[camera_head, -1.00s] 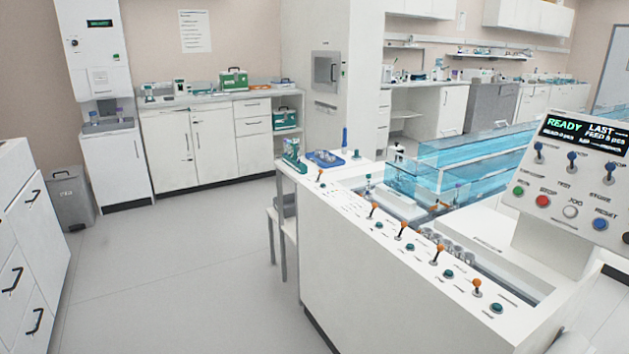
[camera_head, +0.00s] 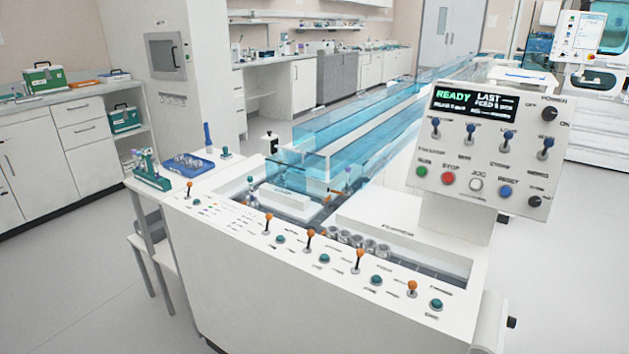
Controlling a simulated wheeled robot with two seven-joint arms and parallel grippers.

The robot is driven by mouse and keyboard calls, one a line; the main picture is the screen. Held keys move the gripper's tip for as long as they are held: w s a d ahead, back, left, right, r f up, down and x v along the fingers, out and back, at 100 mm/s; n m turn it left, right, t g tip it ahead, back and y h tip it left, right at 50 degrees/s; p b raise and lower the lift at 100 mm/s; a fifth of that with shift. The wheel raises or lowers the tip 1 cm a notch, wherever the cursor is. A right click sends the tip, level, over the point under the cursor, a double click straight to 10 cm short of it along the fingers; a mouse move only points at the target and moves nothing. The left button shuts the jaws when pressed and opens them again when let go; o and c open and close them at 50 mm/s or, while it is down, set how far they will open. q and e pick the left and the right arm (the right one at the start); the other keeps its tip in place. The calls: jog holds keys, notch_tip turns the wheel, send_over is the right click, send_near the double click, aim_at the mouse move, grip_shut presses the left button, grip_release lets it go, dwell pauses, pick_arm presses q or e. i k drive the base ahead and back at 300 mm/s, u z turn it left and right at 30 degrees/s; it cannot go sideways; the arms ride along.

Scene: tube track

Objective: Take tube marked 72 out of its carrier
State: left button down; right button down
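Several silver round carriers (camera_head: 358,240) sit in a row inside the white track machine (camera_head: 250,285), behind its front panel. Any tubes in them and their markings are too small to read, so I cannot tell which is the tube marked 72. A green rack (camera_head: 150,172) holding small items stands on the side bench at the machine's left end. A blue tray (camera_head: 194,163) with small round pieces lies beside it. Neither of my grippers shows in the head view.
Orange-knobbed levers (camera_head: 310,238) and green buttons line the machine's front panel. A control box (camera_head: 482,148) with a READY display stands above its right part. A clear blue-tinted channel (camera_head: 350,130) runs away to the back. The floor (camera_head: 70,290) at left is clear.

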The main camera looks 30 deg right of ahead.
aim_at(250, 179)
jog(key=z, duration=0.25)
jog(key=i, duration=0.25)
jog(key=z, duration=0.25)
jog(key=k, duration=0.6)
jog(key=u, duration=0.7)
jog(key=i, duration=1.8)
jog(key=z, duration=0.55)
